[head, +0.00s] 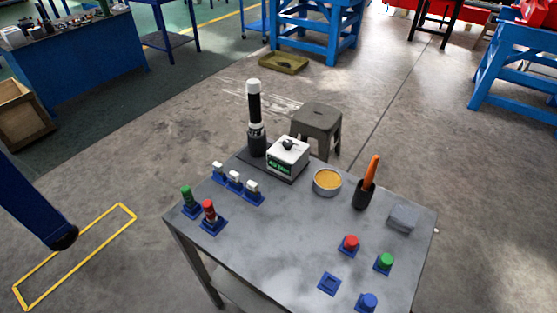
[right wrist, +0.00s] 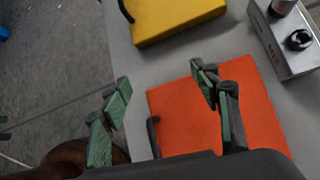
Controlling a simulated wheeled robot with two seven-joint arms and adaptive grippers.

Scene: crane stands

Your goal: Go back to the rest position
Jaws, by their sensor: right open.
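My right gripper (right wrist: 161,84) shows in the right wrist view with its two green-padded fingers spread apart and nothing between the tips. It is above or in front of a grey surface (right wrist: 185,52), where an orange flat object (right wrist: 180,112) lies partly behind the right finger. Its height over them is unclear. Neither gripper shows in the head view, and my left gripper is in no frame. The head view shows a grey table (head: 285,235) carrying several small items.
In the right wrist view, a yellow object (right wrist: 175,18) and a silver box with a dark knob (right wrist: 285,45) lie beyond the fingers. The head view's table holds a white device (head: 288,157), a tin (head: 327,182) and several coloured pegs. A stool (head: 320,122) stands behind it.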

